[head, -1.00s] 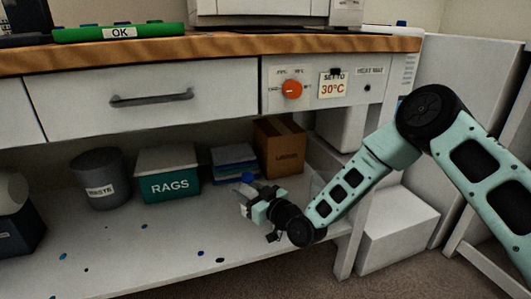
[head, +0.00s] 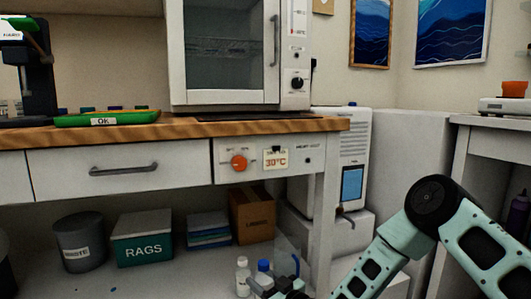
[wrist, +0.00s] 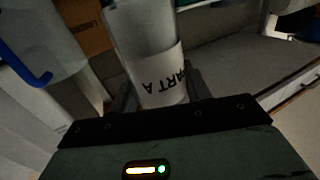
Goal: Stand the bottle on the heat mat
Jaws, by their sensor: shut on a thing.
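A pale bottle (wrist: 148,45) with a label reading PART A is between my gripper's fingers (wrist: 160,95) in the wrist view, and my gripper is shut on it. Its cap is out of that picture. In the head view my gripper (head: 268,287) is low at the bottom edge, partly cut off, beside a white bottle (head: 243,279) and a blue-capped bottle (head: 264,268). I cannot tell from the head view which of these is held. A thin dark mat (head: 262,117), apparently the heat mat, lies on the wooden worktop in front of the white oven.
A clear jug with a blue handle (head: 296,265) is close by my gripper. The worktop edge (head: 180,130) and control panel (head: 262,160) overhang the shelf. The rags box (head: 143,248), waste bin (head: 80,242) and cardboard box (head: 252,215) stand at the back.

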